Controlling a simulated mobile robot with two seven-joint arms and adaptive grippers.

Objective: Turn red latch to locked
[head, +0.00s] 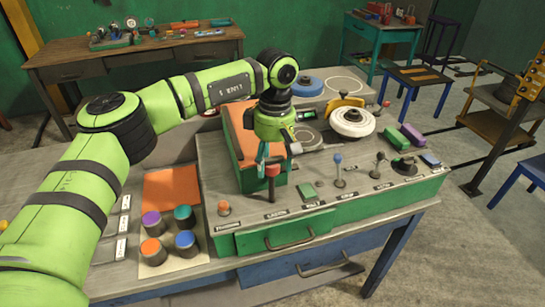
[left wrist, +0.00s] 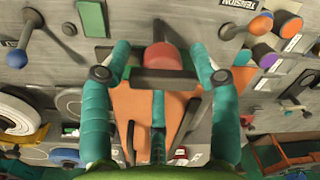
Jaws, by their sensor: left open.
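The red latch (head: 272,169) is a red knob on a dark stem near the front left of the grey-topped green console (head: 370,204). My left gripper (head: 268,161) is just above and behind it, pointing down. In the left wrist view the red knob (left wrist: 162,57) shows between the spread teal fingers (left wrist: 160,60), with a gap on both sides. The fingers are open and hold nothing. Whether they reach down level with the knob, I cannot tell. The latch's base and any lock marking are hidden or too small to read. My right gripper is not in view.
An orange knob (head: 224,208) is at left. A white wheel (head: 351,121) sits behind. Several colored-topped cylinders stand on a left-hand board (head: 168,220).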

